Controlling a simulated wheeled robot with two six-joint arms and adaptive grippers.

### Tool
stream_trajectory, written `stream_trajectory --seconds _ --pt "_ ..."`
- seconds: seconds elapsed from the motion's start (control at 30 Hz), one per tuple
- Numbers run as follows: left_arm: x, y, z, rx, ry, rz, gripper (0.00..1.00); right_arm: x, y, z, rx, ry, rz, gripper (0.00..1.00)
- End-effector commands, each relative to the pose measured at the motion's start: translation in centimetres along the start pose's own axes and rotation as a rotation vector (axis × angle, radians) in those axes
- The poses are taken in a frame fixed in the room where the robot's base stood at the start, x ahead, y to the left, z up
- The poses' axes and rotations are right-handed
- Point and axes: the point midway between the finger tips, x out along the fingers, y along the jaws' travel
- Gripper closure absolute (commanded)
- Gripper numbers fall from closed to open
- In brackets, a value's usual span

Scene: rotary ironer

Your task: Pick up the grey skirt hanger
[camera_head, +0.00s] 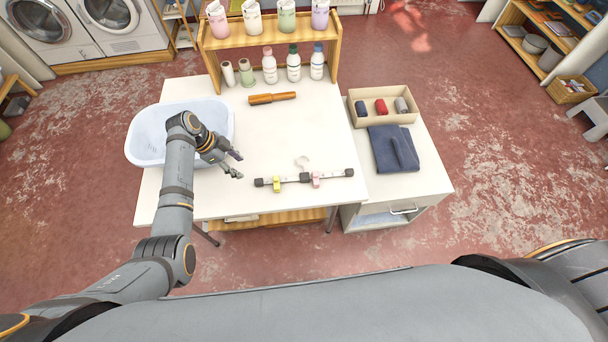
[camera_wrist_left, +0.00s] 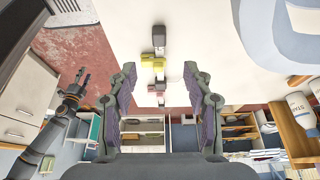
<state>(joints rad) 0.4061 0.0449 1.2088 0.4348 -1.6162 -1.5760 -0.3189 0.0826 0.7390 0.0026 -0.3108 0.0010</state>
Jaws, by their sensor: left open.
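The skirt hanger (camera_head: 304,178) lies near the front edge of the white table. It has a pale bar with dark ends and centre, a yellow clip, a pink clip and a light hook towards the back. My left gripper (camera_head: 236,164) is open and empty, above the table to the left of the hanger. In the left wrist view the hanger (camera_wrist_left: 159,42) shows end-on beyond the gap between the open left fingers (camera_wrist_left: 165,80), apart from them. My right gripper (camera_wrist_left: 80,80) shows small at the left of that view; its opening is unclear.
A white basin (camera_head: 146,135) stands at the table's left, partly behind my left arm. An orange-brown roller (camera_head: 272,98) and a bottle shelf (camera_head: 210,45) are at the back. A cabinet (camera_head: 430,185) at the right holds folded dark cloth (camera_head: 392,149) and a box (camera_head: 372,120).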

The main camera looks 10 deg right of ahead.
Motion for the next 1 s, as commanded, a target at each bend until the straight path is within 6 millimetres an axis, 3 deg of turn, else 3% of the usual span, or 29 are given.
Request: stream_trajectory --seconds 0.33,0.57,0.8,1.0 --pt "5.9 0.1 0.0 -0.006 0.001 0.005 0.49 0.0 0.0 0.0 0.000 0.000 0.000 0.58" --pt "7.0 0.1 0.0 -0.005 0.000 0.003 0.49 0.0 0.0 0.0 0.000 0.000 0.000 0.58" --pt "10.4 0.1 -0.2 -0.006 0.000 0.005 0.49 0.0 0.0 0.0 0.000 0.000 0.000 0.58" --pt "11.9 0.1 -0.2 -0.006 0.000 0.002 0.49 0.0 0.0 0.0 0.000 0.000 0.000 0.58"
